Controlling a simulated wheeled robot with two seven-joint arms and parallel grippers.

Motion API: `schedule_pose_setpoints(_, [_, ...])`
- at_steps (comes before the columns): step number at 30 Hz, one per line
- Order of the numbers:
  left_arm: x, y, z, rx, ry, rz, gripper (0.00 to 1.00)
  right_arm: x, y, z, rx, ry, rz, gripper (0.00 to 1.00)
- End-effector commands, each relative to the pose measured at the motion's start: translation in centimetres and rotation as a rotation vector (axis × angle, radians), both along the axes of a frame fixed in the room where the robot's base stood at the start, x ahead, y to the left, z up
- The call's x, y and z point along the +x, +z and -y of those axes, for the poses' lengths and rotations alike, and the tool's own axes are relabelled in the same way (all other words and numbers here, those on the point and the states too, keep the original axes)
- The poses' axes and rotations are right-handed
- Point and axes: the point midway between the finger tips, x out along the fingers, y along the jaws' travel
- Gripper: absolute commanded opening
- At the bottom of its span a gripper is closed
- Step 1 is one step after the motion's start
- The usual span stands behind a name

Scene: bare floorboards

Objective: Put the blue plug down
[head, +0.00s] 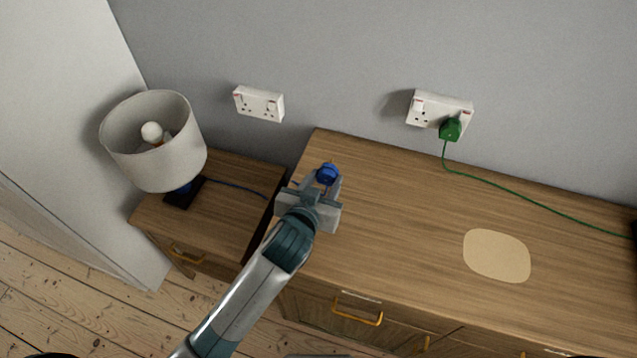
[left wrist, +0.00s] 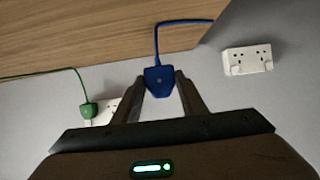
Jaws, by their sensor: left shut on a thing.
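The blue plug (head: 327,174) is between the fingers of my left gripper (head: 322,187), which is shut on it above the left end of the wooden dresser (head: 400,215). In the left wrist view the blue plug (left wrist: 158,81) sits between the two fingertips (left wrist: 160,84), with its blue cable (left wrist: 184,22) running up and to the right. A pale rounded patch (head: 497,256) lies on the dresser top, to the right of the gripper. My right gripper is not in view.
A lamp (head: 155,140) stands on a lower bedside cabinet (head: 226,205) at left. A double socket (head: 259,104) with nothing plugged in is on the wall. Another socket (head: 425,108) holds a green plug (head: 450,130), whose cable crosses the dresser. The dresser's middle is clear.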

Motion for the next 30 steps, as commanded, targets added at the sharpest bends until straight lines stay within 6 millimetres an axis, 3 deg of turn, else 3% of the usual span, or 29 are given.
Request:
schedule_pose_setpoints(7, [2.3, -1.5, -1.3, -0.001, 0.001, 0.001, 0.07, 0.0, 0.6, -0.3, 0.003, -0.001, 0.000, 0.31])
schedule_pose_setpoints(20, [2.3, -1.9, -1.4, 0.000, 0.001, 0.000, 0.07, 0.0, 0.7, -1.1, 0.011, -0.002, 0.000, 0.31])
schedule_pose_setpoints(30, [2.3, -5.4, -1.4, 0.000, 0.000, 0.000, 0.07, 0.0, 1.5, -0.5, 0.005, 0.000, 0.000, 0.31])
